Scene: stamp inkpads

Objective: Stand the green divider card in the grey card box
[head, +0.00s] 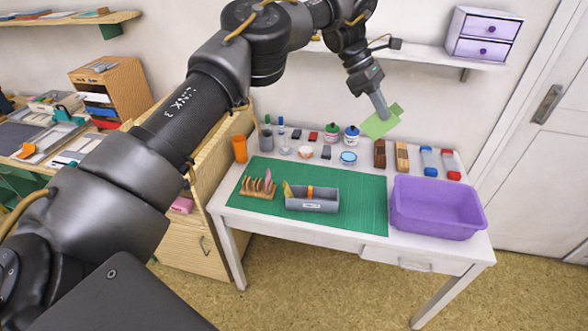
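The green divider card (377,127) is raised in the air over the back of the table, tilted, with a small tab at its upper right. My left gripper (382,111) points down at it and appears shut on its upper part. The grey card box (318,207) sits on the green mat, to the left of and below the card in the picture. A yellow card stands at the box's left end and an orange one shows near its middle. My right gripper is out of view.
A wooden rack (258,193) holding stamps stands left of the box on the green mat (360,205). A purple bin (437,226) stands at the right. Inkpads, jars and blocks line the table's back. The mat right of the box is clear.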

